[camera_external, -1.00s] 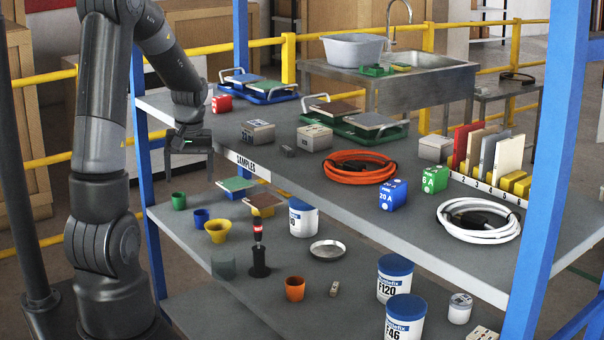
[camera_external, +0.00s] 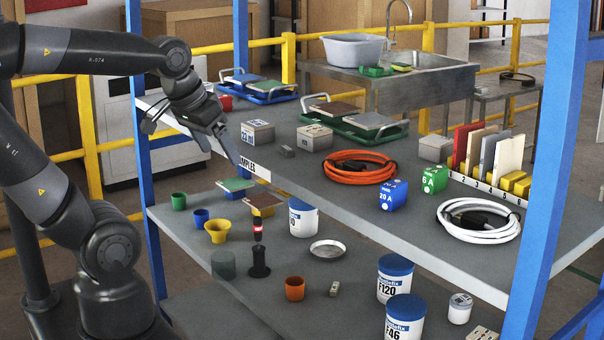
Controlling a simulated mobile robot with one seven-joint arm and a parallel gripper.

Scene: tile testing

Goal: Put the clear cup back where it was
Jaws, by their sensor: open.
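A see-through greyish cup (camera_external: 223,265), which looks like the clear cup, stands upright on the lower shelf near its left front, left of a black stand with a red light. Nothing visibly touches it. My gripper (camera_external: 234,158) is at the left end of the upper shelf, beside the front edge label, pointing down and to the right. It is open, with nothing visible between its fingers. It is above and well apart from the clear cup.
The black stand (camera_external: 259,262) is close by. The upper shelf (camera_external: 300,180) overhangs behind. A blue post (camera_external: 150,200) rises at the left.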

